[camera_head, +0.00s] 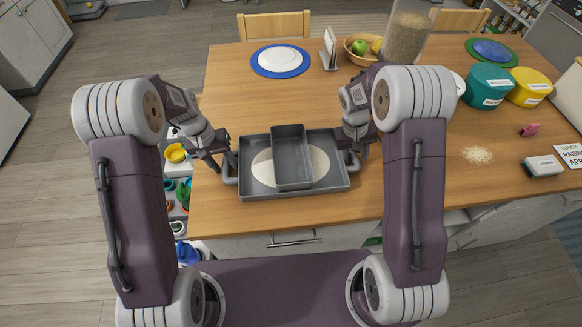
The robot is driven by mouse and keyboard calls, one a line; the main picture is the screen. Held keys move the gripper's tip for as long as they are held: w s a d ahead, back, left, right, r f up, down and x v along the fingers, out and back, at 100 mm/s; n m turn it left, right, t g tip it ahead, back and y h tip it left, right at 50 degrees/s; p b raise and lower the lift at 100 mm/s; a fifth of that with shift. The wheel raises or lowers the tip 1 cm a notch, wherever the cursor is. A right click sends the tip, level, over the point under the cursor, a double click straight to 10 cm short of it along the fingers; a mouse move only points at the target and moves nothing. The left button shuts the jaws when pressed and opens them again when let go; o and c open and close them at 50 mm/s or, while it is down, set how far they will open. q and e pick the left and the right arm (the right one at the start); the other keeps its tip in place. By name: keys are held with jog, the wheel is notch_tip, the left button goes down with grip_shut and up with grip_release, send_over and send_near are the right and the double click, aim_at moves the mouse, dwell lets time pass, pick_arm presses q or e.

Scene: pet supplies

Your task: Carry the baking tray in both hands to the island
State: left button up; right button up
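The grey baking tray (262,192) is over the near part of the wooden island top, and looks level. I cannot tell whether it rests on the wood. It carries a grey loaf tin (292,150) and a pale round sheet (318,165), partly hidden under the tin. My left gripper (228,160) is at the tray's left handle (230,175). My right gripper (352,158) is at the right handle, which is mostly hidden by the fingers. Whether either gripper is closed on its handle is too small to tell.
Behind the tray are a blue-rimmed plate (280,61), a fruit bowl (358,50) and a jar of grain (405,38). Teal (487,87) and yellow (529,88) tubs stand right, with spilled crumbs (477,155) nearer. The wood left of the plate is clear.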

pick_arm(q)
jog(key=shift+s, duration=0.1)
pick_arm(e)
jog(key=shift+s, duration=0.1)
pick_arm(q)
notch_tip(320, 180, up, 12)
jog(key=a, duration=0.2)
jog(key=shift+a, duration=0.15)
pick_arm(e)
notch_tip(320, 180, up, 12)
jog(key=a, duration=0.2)
jog(key=shift+a, duration=0.15)
jog(key=shift+f, duration=0.1)
